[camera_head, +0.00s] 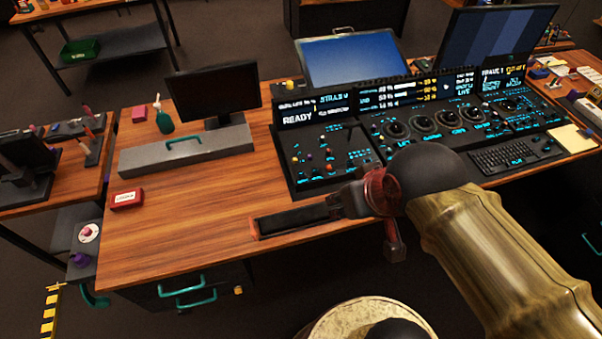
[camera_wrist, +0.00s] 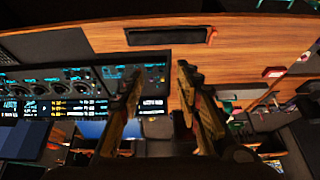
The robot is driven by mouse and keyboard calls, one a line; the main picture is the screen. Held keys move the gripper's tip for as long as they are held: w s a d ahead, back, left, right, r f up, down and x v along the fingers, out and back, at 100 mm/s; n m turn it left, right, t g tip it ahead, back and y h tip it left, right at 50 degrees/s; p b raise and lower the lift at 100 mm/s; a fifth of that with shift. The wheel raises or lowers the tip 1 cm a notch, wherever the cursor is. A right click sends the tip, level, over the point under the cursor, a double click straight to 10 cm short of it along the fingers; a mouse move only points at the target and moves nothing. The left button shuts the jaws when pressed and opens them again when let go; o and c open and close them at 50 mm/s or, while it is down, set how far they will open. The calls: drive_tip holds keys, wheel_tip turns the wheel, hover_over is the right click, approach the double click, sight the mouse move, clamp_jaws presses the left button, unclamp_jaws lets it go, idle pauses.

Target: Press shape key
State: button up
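The control panel (camera_head: 440,121) stands on the right half of the wooden desk, with lit cyan legends, a row of round trackballs and small keys. It also shows upside down in the wrist view (camera_wrist: 60,90). The labels are too small to tell which key is the shape key. A smaller panel with coloured knobs (camera_head: 328,158) adjoins its left side. My gripper (camera_head: 372,195) hangs over the desk in front of the panels, apart from them. In the wrist view my gripper (camera_wrist: 160,72) has its two fingers spread with nothing between them. My arm hides part of the desk's front.
A dark inset strip (camera_head: 293,220) lies near the desk's front edge. A keyboard (camera_head: 504,157) is at the right, below the panel. A black monitor (camera_head: 214,92) on a grey base stands at the left. The front-left desktop is mostly clear, with a red box (camera_head: 126,199).

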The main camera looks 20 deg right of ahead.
clamp_jaws()
idle(1.5)
